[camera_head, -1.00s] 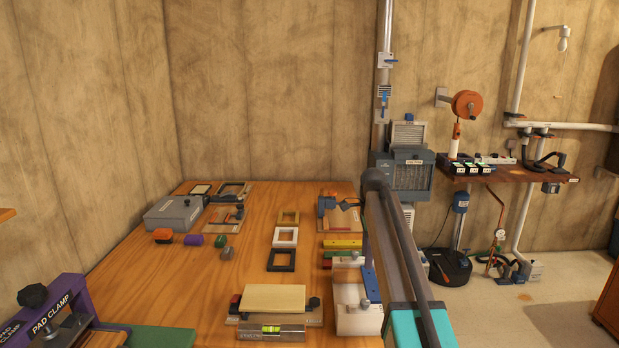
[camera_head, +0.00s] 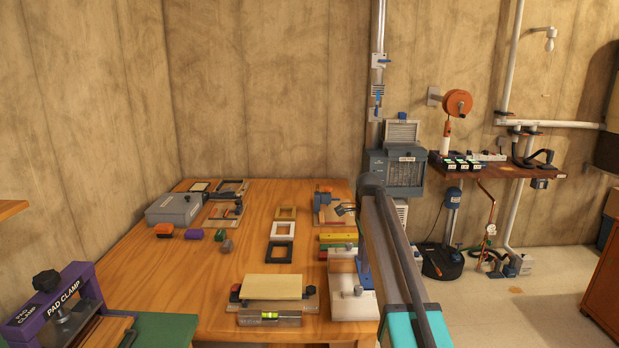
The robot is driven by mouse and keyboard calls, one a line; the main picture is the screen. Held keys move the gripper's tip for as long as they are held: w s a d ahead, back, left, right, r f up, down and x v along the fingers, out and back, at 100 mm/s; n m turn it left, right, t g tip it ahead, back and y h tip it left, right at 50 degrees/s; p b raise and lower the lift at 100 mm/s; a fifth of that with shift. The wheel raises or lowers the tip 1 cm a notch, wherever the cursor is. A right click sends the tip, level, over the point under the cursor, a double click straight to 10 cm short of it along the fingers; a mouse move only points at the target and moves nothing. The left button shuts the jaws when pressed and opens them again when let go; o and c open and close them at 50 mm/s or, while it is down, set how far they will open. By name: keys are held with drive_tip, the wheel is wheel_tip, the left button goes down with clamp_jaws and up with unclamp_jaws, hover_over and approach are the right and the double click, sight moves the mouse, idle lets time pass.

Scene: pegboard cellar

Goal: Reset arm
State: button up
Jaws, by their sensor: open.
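My arm rises from the bottom right, with a teal band near its base and a dark tube running up to a joint in front of the grey cabinet. My gripper (camera_head: 345,209) seems to show only as small dark fingertips left of that joint, over the far right of the workbench (camera_head: 180,285). It looks open and empty. The rest of it is hidden behind the arm.
A blue tool on a board (camera_head: 324,198) is close left of the fingertips. Several frames, including a white one (camera_head: 283,231), lie mid-bench. Floor (camera_head: 500,310) at right is mostly clear.

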drive_tip(key=s+f+n+g, duration=0.1)
drive_tip(key=s+f+n, duration=0.2)
drive_tip(key=s+f, duration=0.6)
drive_tip(key=s+f+n+g, duration=0.1)
drive_tip(key=s+f+n, duration=0.25)
drive_tip(key=f, duration=1.05)
drive_tip(key=s+f+n+g, duration=0.1)
drive_tip(key=s+f+n, duration=0.1)
drive_tip(key=s+f, duration=0.75)
drive_tip(key=s+f+n+g, duration=0.1)
drive_tip(key=s+f+n, duration=0.2)
drive_tip(key=s+f, duration=0.3)
drive_tip(key=s+f+n, duration=0.3)
drive_tip(key=s+f, duration=0.3)
drive_tip(key=s, duration=1)
drive_tip(key=s+f+n+g, duration=0.1)
drive_tip(key=s+f+n, duration=0.2)
drive_tip(key=s+f, duration=0.4)
drive_tip(key=s, duration=0.4)
drive_tip(key=shift+n+g, duration=0.3)
drive_tip(key=shift+n, duration=0.05)
